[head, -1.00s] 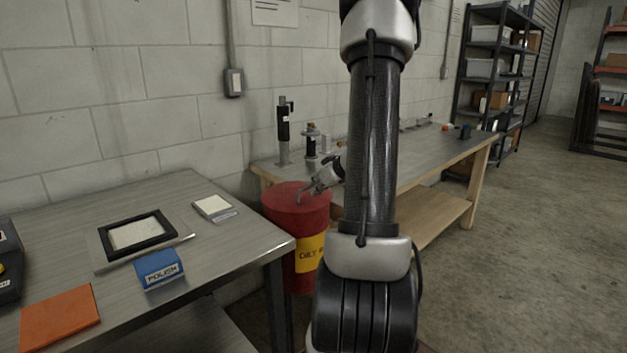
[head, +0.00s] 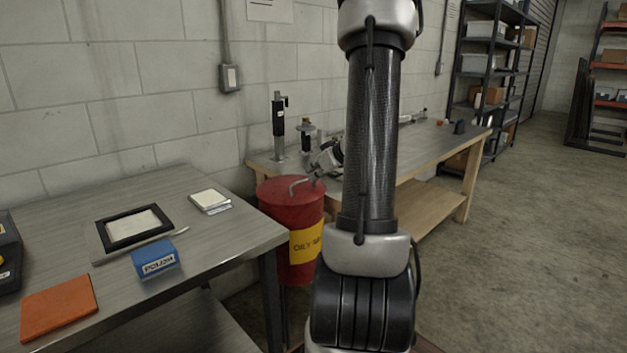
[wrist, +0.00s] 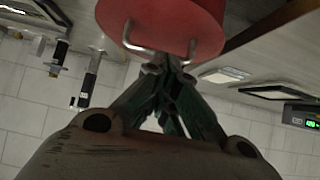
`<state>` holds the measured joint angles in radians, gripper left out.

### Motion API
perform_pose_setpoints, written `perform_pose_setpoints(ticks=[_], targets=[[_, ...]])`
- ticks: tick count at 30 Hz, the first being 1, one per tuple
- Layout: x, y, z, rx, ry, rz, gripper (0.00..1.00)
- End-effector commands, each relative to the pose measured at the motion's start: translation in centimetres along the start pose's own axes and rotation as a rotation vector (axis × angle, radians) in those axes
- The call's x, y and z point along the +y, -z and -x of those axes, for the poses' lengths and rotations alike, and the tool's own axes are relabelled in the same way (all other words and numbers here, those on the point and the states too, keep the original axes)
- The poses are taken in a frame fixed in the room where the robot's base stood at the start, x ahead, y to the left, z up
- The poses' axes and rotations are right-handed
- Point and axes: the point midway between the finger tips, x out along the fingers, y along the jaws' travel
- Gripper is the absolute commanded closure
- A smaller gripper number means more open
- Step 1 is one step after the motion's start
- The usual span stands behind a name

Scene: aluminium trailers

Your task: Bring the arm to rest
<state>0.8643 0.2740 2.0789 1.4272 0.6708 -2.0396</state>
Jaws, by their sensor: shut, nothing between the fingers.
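My arm stands in the middle of the head view and partly blocks the scene behind it. My gripper (head: 314,173) shows just left of the arm, above the lid of the red oily-waste can (head: 291,235). In the wrist view its dark green fingers (wrist: 165,68) are together with nothing between them. The fingertips point toward the red can (wrist: 165,15) and its metal lid handle (wrist: 160,50). Whether they touch the handle is hard to tell.
A metal table (head: 215,240) on the left holds a blue polish box (head: 154,259), an orange pad (head: 58,307), a black frame (head: 133,229) and a pale pad (head: 209,200). A long workbench (head: 425,155) stands behind my arm. Floor at right is clear.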

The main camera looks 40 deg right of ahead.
Motion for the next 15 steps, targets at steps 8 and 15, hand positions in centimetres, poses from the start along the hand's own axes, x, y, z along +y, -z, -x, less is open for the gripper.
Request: perform_pose_setpoints(ticks=[8,15], targets=[[0.1,-6.2,2.2,-0.004,-0.001,-0.011,1.00],[0.1,-8.2,3.0,-0.003,0.001,-0.007,1.00]])
